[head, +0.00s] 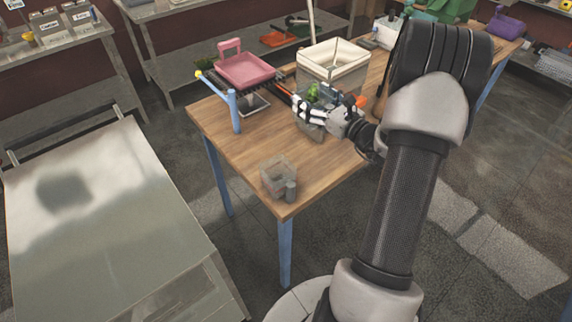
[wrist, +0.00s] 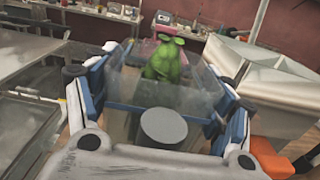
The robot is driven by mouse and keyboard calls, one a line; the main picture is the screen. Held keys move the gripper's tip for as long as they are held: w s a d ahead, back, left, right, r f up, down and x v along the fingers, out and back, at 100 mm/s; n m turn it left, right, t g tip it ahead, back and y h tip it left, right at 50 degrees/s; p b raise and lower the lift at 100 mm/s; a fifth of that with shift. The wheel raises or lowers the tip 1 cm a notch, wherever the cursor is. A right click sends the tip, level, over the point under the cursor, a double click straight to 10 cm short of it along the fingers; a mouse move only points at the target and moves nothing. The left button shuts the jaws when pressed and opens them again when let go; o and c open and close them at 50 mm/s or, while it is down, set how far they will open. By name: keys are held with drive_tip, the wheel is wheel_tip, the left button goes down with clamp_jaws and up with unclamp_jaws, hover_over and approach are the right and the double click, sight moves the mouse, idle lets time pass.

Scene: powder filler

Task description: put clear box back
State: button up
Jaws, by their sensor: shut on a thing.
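My gripper (head: 317,108) is over the wooden table, in front of a white bin. In the wrist view its two fingers stand at the left and right sides of a see-through clear box (wrist: 125,85) and are shut on it. The held box also shows under the fingers in the head view (head: 312,128). A green lumpy thing (wrist: 166,62) shows at the box; I cannot tell whether it is inside or behind it. Another clear box (head: 277,174) stands on the table's near corner, with a small grey cylinder (head: 291,190) beside it.
The white bin (head: 340,73) stands right behind my gripper. A pink tray (head: 247,68) and a blue stand (head: 236,112) are on the left. Orange things lie close to my gripper's right. The wooden tabletop (head: 240,148) is bare between the stand and the near corner.

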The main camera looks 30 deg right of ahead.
wheel_tip(320, 180, down, 20)
drive_tip(key=b, duration=0.5)
drive_tip(key=shift+r, duration=0.15)
drive_tip(key=shift+f, duration=0.2)
drive_tip(key=o, duration=1.2)
